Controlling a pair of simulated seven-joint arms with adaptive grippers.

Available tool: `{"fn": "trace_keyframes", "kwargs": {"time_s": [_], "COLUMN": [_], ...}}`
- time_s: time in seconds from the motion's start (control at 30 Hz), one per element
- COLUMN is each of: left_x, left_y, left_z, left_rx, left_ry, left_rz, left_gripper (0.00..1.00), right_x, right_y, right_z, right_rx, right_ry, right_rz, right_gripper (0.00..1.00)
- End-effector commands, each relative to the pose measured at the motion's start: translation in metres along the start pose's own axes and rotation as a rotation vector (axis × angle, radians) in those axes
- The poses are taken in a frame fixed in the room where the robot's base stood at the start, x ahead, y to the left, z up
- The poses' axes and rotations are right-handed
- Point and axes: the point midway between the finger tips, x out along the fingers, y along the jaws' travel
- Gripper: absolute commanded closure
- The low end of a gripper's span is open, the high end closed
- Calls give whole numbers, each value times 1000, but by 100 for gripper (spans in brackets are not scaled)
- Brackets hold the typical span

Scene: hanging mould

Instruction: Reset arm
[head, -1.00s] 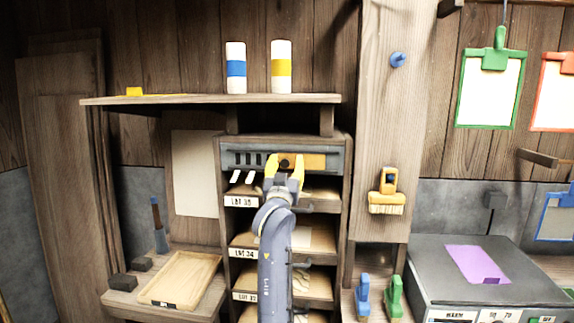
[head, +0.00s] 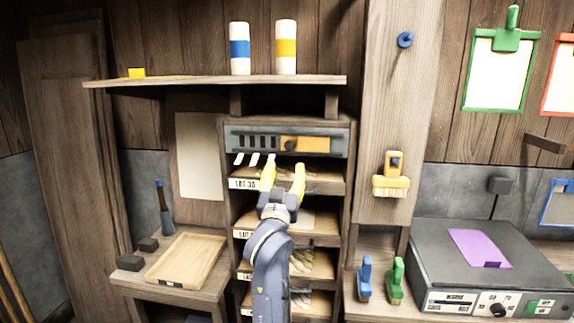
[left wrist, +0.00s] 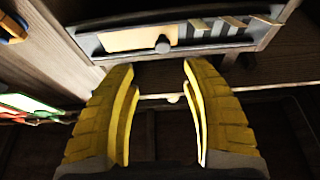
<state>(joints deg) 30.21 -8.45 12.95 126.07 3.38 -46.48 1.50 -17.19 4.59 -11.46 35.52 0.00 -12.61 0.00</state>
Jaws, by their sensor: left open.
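My left gripper (head: 283,178) is open and empty, with its yellow fingers spread in front of the drawer rack (head: 345,215), below the grey control panel (head: 240,140). In the left wrist view the two yellow fingers (left wrist: 160,105) stand apart with nothing between them. The panel's round knob (left wrist: 163,46) and pale plate show just beyond the fingertips there. In the head view the knob (head: 290,145) sits above the fingers, apart from them. My right gripper is not in view.
A shelf (head: 200,83) above holds a blue-banded canister (head: 240,50) and a yellow-banded canister (head: 285,50). A wooden tray (head: 187,260) lies on the left bench. A yellow brush (head: 391,177) hangs on the post. A grey machine (head: 530,255) stands at the right.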

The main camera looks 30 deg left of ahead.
Motion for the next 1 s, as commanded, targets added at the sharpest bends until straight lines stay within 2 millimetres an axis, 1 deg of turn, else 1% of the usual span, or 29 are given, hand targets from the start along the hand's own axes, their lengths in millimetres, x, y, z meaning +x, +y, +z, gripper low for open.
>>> {"fn": "trace_keyframes", "kwargs": {"time_s": [0.17,0.57,0.67,0.77,0.83,0.87,0.9,0.97,1.0], "left_x": [-6,-7,-9,-19,-32,-39,-50,-70,-84], "left_y": [0,0,0,2,3,3,3,4,3], "left_z": [0,0,4,23,45,57,73,100,118], "left_rx": [0,0,7,39,79,101,133,185,221], "left_ry": [0,0,-10,-49,-99,-127,-165,-229,-274], "left_rz": [0,0,2,12,25,32,42,61,73], "left_gripper": [52,52,52,52,52,52,52,52,52], "right_x": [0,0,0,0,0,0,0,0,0], "right_y": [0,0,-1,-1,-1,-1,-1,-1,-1], "right_z": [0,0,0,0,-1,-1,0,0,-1], "right_rx": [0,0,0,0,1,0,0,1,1], "right_ry": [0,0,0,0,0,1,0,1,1], "right_rz": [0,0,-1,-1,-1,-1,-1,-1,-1], "right_gripper": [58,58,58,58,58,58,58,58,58]}}
